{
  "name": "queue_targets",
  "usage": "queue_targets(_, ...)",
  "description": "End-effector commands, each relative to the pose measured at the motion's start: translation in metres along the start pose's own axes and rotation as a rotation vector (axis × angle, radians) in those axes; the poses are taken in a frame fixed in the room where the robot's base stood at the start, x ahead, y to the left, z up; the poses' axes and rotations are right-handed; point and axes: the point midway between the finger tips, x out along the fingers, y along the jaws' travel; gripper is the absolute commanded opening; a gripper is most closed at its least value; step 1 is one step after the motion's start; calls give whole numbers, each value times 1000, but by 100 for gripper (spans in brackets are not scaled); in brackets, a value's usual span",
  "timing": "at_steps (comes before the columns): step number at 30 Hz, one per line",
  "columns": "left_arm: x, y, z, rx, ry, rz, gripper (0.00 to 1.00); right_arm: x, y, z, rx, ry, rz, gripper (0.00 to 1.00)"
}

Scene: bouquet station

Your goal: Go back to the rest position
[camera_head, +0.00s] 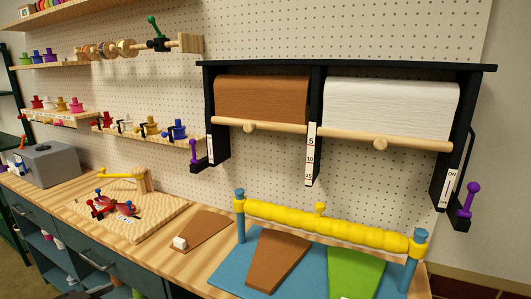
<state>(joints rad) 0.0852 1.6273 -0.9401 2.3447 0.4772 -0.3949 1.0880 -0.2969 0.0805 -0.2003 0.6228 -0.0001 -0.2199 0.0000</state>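Neither of my grippers shows in the head view, and I see no arm of mine for certain. The bouquet station's wooden workbench (165,223) runs along the pegboard wall. A black rack (345,68) on the wall holds a brown paper roll (262,99) and a white paper roll (390,106), each above a wooden bar. Below it, a yellow roller (325,226) spans two blue posts over a blue mat (227,270). A brown sheet (276,262) and a green sheet (355,272) lie on the mat.
Another brown sheet (205,231) with a small white block (180,243) lies left of the mat. A light wooden board (150,208) carries red pieces (110,206). A grey box (50,163) stands at the bench's left end. Shelves with spools (125,48) hang on the wall.

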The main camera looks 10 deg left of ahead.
Motion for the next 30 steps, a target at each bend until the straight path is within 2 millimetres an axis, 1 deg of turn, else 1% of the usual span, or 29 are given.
queue_targets(2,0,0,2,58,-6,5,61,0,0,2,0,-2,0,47)
queue_targets(5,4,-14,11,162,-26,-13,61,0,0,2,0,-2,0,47)
queue_targets(8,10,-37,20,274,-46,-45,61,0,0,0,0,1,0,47)
queue_targets(11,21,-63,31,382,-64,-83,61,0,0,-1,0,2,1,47)
queue_targets(14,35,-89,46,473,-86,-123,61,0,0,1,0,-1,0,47)
queue_targets(17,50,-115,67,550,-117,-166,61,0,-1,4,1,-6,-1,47)
queue_targets(20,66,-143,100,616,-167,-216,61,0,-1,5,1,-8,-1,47)
queue_targets(21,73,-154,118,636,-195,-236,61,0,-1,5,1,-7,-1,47)
queue_targets(23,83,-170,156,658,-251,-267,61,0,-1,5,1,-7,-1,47)
queue_targets(24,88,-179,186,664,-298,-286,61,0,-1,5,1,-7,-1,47)
queue_targets(25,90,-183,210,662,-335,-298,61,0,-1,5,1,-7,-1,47)
queue_targets(26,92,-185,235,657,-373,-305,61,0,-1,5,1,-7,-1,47)
queue_targets(27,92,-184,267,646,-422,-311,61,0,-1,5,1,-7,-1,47)
queue_targets(28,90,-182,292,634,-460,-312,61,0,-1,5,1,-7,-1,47)
queue_targets(29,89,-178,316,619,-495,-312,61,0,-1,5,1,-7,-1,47)
queue_targets(30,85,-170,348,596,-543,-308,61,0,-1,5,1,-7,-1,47)
